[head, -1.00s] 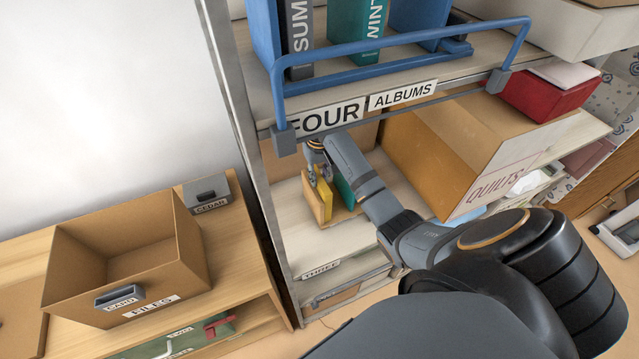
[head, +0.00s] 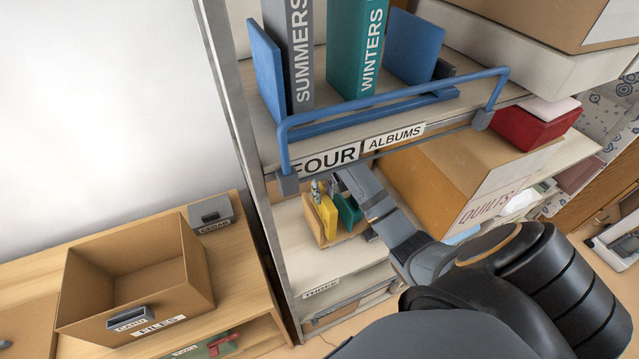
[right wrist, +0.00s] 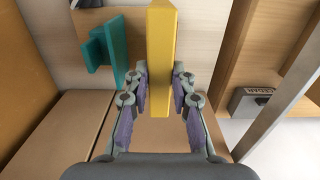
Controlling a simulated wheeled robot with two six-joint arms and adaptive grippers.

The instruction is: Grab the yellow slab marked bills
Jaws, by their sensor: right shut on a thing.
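The yellow slab (head: 328,216) stands upright in a small wooden holder (head: 315,228) on the shelf marked THREE, beside a teal piece (head: 348,210). No bills lettering is readable on it. My right gripper (head: 322,190) is at the slab's upper part, partly hidden by the shelf above. In the right wrist view, the yellow slab (right wrist: 161,50) lies between the purple-padded fingers of the right gripper (right wrist: 160,85), which is shut on it. The teal piece (right wrist: 100,52) is to its left, apart from the fingers. My left gripper is not in view.
The shelf marked FOUR (head: 322,160) with a blue rail (head: 400,112) is close above my right arm. The QUILTS box (head: 440,170) stands right of the forearm. A metal post (head: 245,150) is to the left. An open FILES box (head: 190,270) sits on the wooden bench.

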